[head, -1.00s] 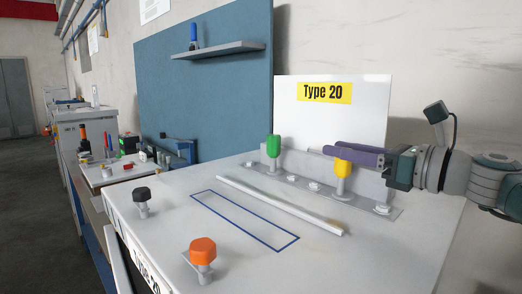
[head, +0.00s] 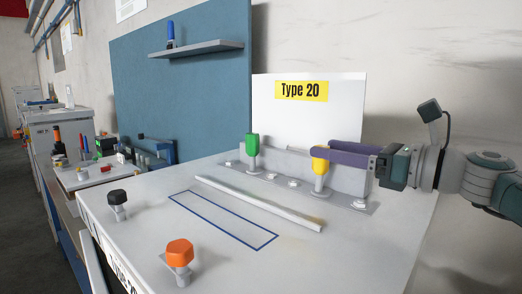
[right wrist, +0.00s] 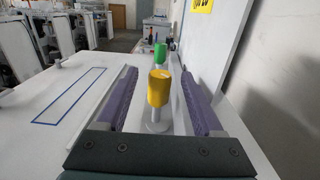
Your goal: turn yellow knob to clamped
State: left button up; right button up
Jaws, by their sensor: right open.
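The yellow knob (head: 320,166) stands upright on a short grey post at the right end of a metal strip near the back of the white table. My right gripper (head: 313,151) comes in from the right with its two purple fingers apart. In the right wrist view the yellow knob (right wrist: 159,88) stands between the open fingers, with a visible gap on each side. I see no finger touching it. The near finger hides part of the area behind the knob in the head view. My left gripper is not in view.
A green knob (head: 252,145) stands on the same strip, left of the yellow one. An orange knob (head: 179,253) and a black knob (head: 118,198) stand at the front left. A pale bar (head: 260,203) lies beside a blue outline. A "Type 20" board (head: 345,105) stands behind.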

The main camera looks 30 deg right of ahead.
jog(key=v, duration=0.6)
jog(key=shift+f+b, duration=0.15)
jog(key=shift+b, duration=0.25)
jog(key=shift+s+d, duration=0.2)
jog(key=shift+s, duration=0.35)
jog(key=a+m+h+p, duration=0.1)
jog(key=h+p, duration=0.1)
jog(key=a+m+t+h+p, duration=0.1)
jog(key=a+m+h, duration=0.1)
jog(key=h, duration=0.1)
jog(key=a+m+h+p, duration=0.1)
jog(key=m+h+p, duration=0.1)
jog(key=shift+a+f+t+p, duration=0.25)
jog(key=shift+a+t+p, duration=0.05)
jog(key=shift+a, duration=0.1)
jog(key=shift+s+a+m+h+p, duration=0.15)
jog(key=shift+m+h, duration=0.1)
jog(key=shift+h, duration=0.3)
jog(key=shift+s+a+m+h+p, duration=0.15)
jog(key=shift+m+h, duration=0.1)
jog(key=shift+h, duration=0.3)
jog(key=w, duration=0.2)
jog(key=w+d, duration=0.1)
jog(key=w, duration=0.5)
jog(key=shift+w+d+f+b, duration=0.1)
jog(key=shift+w+d+b, duration=0.1)
jog(key=shift+b, duration=0.15)
jog(key=shift+w, duration=0.7)
jog(key=shift+c, duration=0.3)
